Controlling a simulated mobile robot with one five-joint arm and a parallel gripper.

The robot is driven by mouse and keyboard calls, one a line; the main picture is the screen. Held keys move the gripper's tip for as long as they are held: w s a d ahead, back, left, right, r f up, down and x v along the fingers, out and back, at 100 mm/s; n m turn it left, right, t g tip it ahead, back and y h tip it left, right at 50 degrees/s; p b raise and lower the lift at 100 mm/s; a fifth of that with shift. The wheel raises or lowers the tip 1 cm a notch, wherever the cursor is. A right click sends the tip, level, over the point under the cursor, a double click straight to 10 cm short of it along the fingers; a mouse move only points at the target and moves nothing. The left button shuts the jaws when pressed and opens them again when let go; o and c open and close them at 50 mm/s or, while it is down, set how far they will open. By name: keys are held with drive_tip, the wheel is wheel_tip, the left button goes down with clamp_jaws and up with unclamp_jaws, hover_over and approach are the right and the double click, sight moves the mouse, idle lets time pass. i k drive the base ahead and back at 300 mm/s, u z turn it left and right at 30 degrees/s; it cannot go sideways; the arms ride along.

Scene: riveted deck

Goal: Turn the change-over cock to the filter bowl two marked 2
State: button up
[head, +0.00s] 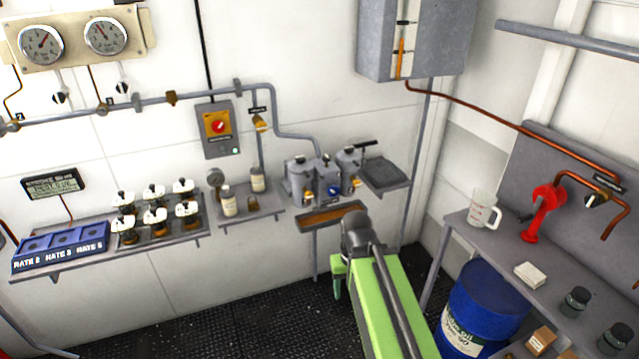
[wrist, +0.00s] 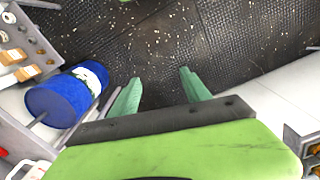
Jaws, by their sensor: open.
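The filter unit stands on the back wall, right of centre in the head view. It has a left grey bowl (head: 300,181) and a right grey bowl (head: 348,164). A small blue part (head: 333,190) sits low between them; I cannot tell whether it is the cock's handle. Any number marks on the bowls are too small to read, so the cock's setting is unclear. My gripper is open and empty in the wrist view (wrist: 160,74), its two green fingers apart over the dark floor. In the head view my arm stands in front of and below the filter unit.
A brown-topped tray (head: 333,216) hangs below the filter unit, and a grey box shelf (head: 384,174) sits to its right. A shelf with bottles (head: 247,216) is left. A blue drum (head: 482,312) stands under the right bench (head: 550,264). Dark deck (head: 245,328) is open at left.

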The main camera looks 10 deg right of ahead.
sight(333, 190)
drive_tip(key=z, duration=0.2)
drive_tip(key=k, duration=0.1)
drive_tip(key=u, duration=2.95)
drive_tip(key=k, duration=0.75)
drive_tip(key=z, duration=1.2)
drive_tip(key=i, duration=1.05)
drive_tip(key=u, duration=0.15)
